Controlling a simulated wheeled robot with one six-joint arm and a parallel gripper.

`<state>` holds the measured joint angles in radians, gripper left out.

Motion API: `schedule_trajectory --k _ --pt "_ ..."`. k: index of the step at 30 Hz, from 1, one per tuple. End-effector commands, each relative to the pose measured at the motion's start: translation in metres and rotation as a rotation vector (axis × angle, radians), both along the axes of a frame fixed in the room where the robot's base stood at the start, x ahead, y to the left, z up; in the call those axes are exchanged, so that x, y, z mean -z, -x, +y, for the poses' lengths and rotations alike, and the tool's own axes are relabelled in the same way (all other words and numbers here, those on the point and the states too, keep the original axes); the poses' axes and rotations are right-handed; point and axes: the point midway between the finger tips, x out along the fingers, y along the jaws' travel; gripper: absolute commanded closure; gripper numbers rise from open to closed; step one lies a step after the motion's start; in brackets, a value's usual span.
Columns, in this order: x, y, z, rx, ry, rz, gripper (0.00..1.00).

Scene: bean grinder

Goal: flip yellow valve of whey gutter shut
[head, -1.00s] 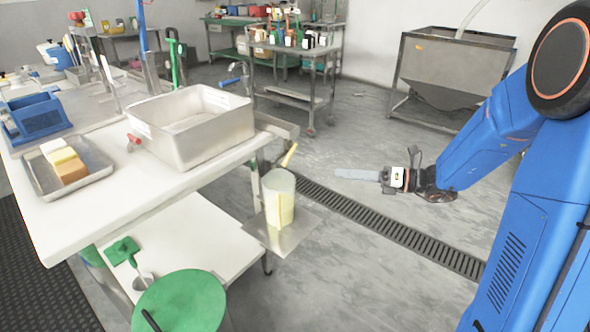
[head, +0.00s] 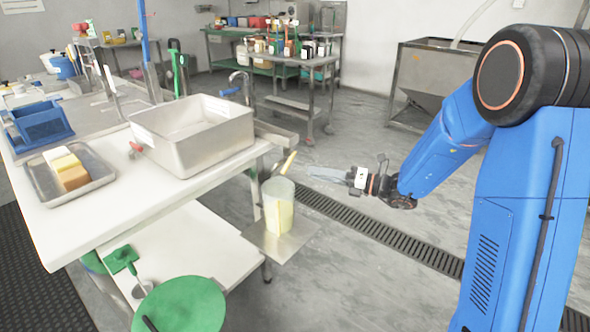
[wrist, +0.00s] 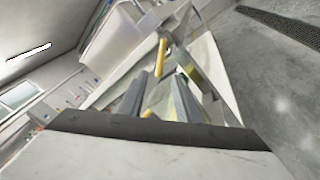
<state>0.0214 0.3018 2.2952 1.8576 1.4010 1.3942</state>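The yellow valve handle (head: 289,162) sticks up at a tilt at the near end of the metal whey gutter (head: 275,132), on the table's right side. A clear jug (head: 279,205) with pale yellow liquid stands below it on a metal plate. My gripper (head: 311,171) is just right of the handle, pointing left, with a small gap visible in the head view. In the wrist view the two fingers (wrist: 160,76) are apart, and the yellow handle (wrist: 162,50) lies in line with the space between them. I cannot tell whether either finger touches it.
A large steel vat (head: 190,132) stands on the white table (head: 130,195), left of the gutter. A tray (head: 95,188) with blocks sits further left. A floor drain (head: 370,230) runs under my arm. The floor to the right of the jug is clear.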

Motion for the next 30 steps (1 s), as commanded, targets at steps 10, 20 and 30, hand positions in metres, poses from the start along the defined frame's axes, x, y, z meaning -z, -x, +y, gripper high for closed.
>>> schedule_trajectory --k 10,20,30 --pt "0.000 -0.019 0.054 -0.002 0.000 0.000 0.69" --pt "0.000 -0.027 0.075 0.000 0.000 0.000 0.69" --pt "0.000 -0.028 0.075 0.000 0.000 0.000 0.88"
